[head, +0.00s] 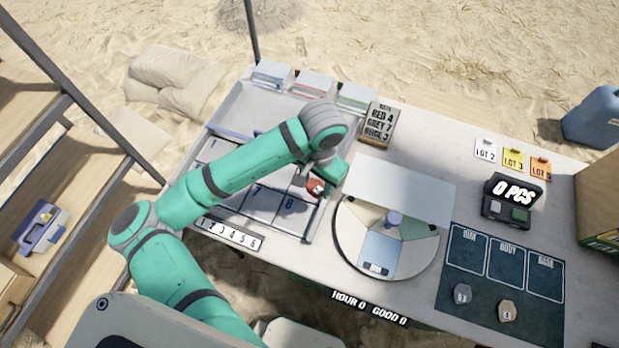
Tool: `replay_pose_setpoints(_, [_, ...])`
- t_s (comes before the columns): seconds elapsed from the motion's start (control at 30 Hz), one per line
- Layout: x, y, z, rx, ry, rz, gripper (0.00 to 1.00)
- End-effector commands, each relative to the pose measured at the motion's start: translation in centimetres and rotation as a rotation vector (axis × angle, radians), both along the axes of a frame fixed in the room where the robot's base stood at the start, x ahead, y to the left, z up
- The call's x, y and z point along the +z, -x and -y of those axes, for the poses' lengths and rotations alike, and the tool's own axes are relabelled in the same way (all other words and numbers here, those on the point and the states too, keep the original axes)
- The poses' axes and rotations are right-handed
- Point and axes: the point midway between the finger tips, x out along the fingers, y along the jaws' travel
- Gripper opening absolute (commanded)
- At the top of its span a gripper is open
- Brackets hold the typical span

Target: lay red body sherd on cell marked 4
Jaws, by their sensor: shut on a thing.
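The red body sherd (315,187) shows as a small red piece with a pale mark, at the right part of the numbered tray. My gripper (323,180) points down there and is shut on the red body sherd; the fingers are mostly hidden by the wrist. The tray (310,236) has cells marked 7 and 8 readable in its near part, just below the sherd. The mark 4 on a cell cannot be made out; my arm covers much of the tray. Whether the sherd touches the tray floor cannot be told.
A note block (378,125) reads red 4, grey 7, beige 3. A round sorting wheel (350,245) with a pale panel (400,188) above it stands right of the tray. A dark mat (520,310) holds two sherds. Lidded boxes (313,84) line the tray's far edge.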

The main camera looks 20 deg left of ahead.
Motion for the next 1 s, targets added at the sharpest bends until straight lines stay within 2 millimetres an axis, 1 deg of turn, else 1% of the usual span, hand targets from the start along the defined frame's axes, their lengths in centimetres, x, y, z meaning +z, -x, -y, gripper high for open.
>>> replay_pose_setpoints(0.03, [-0.5,-0.9,-0.7,0.005,-0.001,-0.003,0.25])
replay_pose_setpoints(0.2, [-3.4,-2.8,-2.1,0.008,0.000,-0.002,0.25])
replay_pose_setpoints(0.37, [-5.2,-4.1,-3.0,0.007,0.000,-0.001,0.25])
replay_pose_setpoints(0.63, [-6.6,-4.9,-3.6,0.005,0.000,-0.001,0.25])
replay_pose_setpoints(0.83, [-9.2,-4.8,-3.6,0.007,-0.001,-0.002,0.25])
replay_pose_setpoints(1.0, [-9.4,-4.9,-3.6,0.006,-0.001,0.000,0.25])
